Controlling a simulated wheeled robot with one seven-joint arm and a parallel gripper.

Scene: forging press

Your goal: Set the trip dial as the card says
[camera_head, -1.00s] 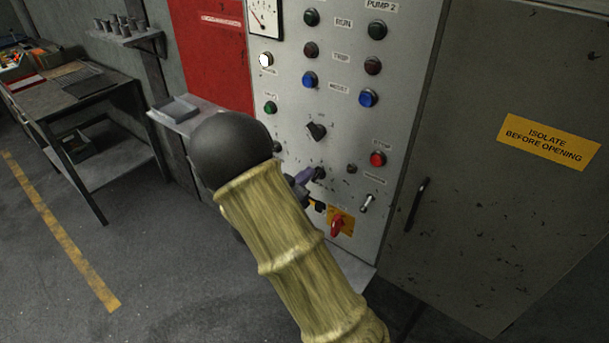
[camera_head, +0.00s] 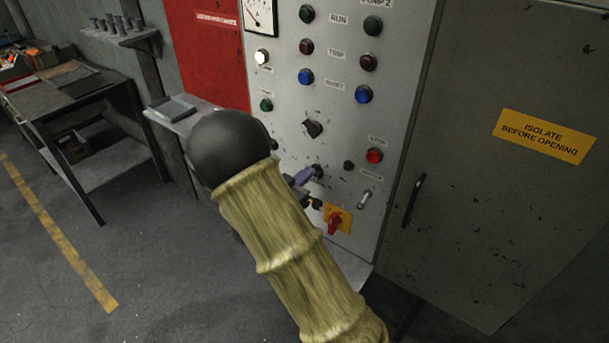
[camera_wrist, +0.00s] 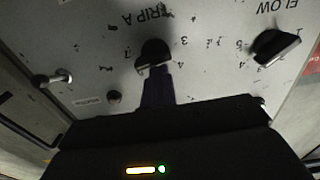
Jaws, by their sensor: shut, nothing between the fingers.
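The trip dial, a black knob (camera_wrist: 155,50) under the lettering "TRIP A", shows upside down in the wrist view, with numbers around it. Its exact setting is hard to tell. My gripper (camera_wrist: 157,78) is shut and empty; its dark purple fingertips are at the knob's lower edge in that view and hide part of it. I cannot tell whether they touch. In the head view my gripper (camera_head: 313,171) is at the panel, below another black knob (camera_head: 312,129), and covers most of the trip dial. I can make out no readable card.
The flow knob (camera_wrist: 277,45) is to the right in the wrist view; a metal toggle (camera_wrist: 52,78) is to the left. The head view shows a red stop button (camera_head: 374,156), a red switch on yellow (camera_head: 335,221) and a shelf (camera_head: 166,118) left of the panel.

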